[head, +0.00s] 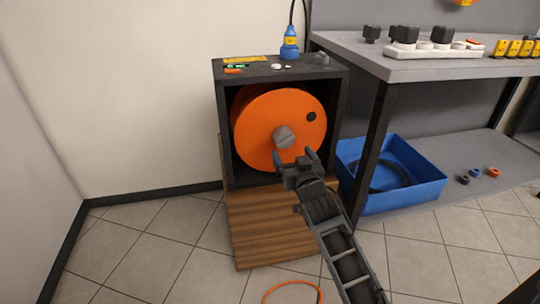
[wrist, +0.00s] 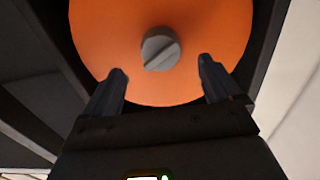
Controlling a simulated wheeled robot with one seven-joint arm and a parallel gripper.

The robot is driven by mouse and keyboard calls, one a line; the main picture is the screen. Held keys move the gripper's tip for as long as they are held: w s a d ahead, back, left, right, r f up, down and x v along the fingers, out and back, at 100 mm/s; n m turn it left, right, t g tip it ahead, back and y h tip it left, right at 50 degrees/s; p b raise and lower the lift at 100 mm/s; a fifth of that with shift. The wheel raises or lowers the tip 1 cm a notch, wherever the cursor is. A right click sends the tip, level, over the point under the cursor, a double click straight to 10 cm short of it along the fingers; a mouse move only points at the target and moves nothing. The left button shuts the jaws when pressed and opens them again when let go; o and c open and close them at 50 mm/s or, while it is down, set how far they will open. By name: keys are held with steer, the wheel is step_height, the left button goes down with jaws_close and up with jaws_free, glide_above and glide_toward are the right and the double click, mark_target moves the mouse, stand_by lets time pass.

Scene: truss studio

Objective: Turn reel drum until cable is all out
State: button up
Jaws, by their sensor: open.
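The orange reel drum (head: 262,112) sits inside a dark open-fronted box (head: 223,135). A grey slotted knob (head: 284,137) stands out at the drum's centre, and a dark round spot (head: 311,117) is near its upper right edge. My gripper (head: 295,156) is open and empty in front of the drum, just below the knob. In the wrist view the drum (wrist: 110,40) fills the top, with the knob (wrist: 160,49) ahead of and between the fingertips of my gripper (wrist: 161,68). The fingers look apart from the knob. An orange cable loop (head: 292,283) lies on the floor, partly out of frame.
A blue plug (head: 290,45) and small items are on the box top. A blue bin (head: 405,190) holding dark cable is to the right, under a grey workbench (head: 420,68). The floor left of the pallet is clear.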

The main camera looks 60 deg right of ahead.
mark_target(287, 144)
steer(key=shift+b+x, duration=0.55)
steer(key=shift+x, duration=3.3)
steer(key=c, duration=1.5)
